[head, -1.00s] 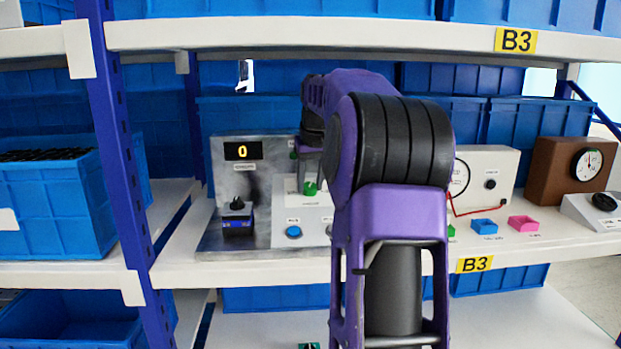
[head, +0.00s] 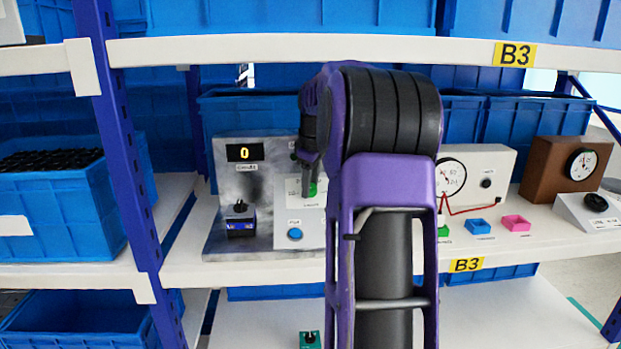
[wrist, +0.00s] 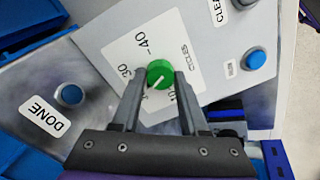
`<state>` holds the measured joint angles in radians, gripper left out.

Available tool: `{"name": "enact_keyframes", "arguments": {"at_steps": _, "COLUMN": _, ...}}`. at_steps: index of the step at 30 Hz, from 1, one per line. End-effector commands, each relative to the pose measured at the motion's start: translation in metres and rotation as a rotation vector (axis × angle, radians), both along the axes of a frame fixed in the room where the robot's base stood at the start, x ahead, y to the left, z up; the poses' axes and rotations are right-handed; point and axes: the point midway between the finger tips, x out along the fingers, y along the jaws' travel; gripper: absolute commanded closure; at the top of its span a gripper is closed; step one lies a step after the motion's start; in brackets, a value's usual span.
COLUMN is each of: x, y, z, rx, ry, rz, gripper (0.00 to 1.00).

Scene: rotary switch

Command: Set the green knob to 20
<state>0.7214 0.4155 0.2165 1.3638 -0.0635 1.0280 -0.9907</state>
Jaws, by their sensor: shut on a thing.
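The green knob (wrist: 160,73) sits on a white dial plate labelled CYCLES (wrist: 190,50) in the wrist view. The numbers 40 and 30 show on the plate; others are partly hidden by the fingers. A white line on the knob slants toward the lower left of the picture; I cannot tell which number it marks. My gripper (wrist: 159,82) is shut on the knob, one fingertip on each side. In the head view the knob (head: 312,188) shows partly behind my gripper (head: 307,190). The display (head: 244,152) reads 0.
A black knob (head: 239,207) stands left on the panel. Blue and pink trays (head: 516,223) and a gauge box (head: 560,168) stand to the right. A shelf (head: 380,48) runs above.

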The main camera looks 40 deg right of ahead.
Motion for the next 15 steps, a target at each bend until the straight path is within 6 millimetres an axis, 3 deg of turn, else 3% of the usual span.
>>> {"name": "enact_keyframes", "arguments": {"at_steps": 15, "x": 0.0001, "y": 0.0004, "z": -0.0003, "rx": -0.030, "ry": 0.019, "rz": 0.089, "gripper": 1.00}}
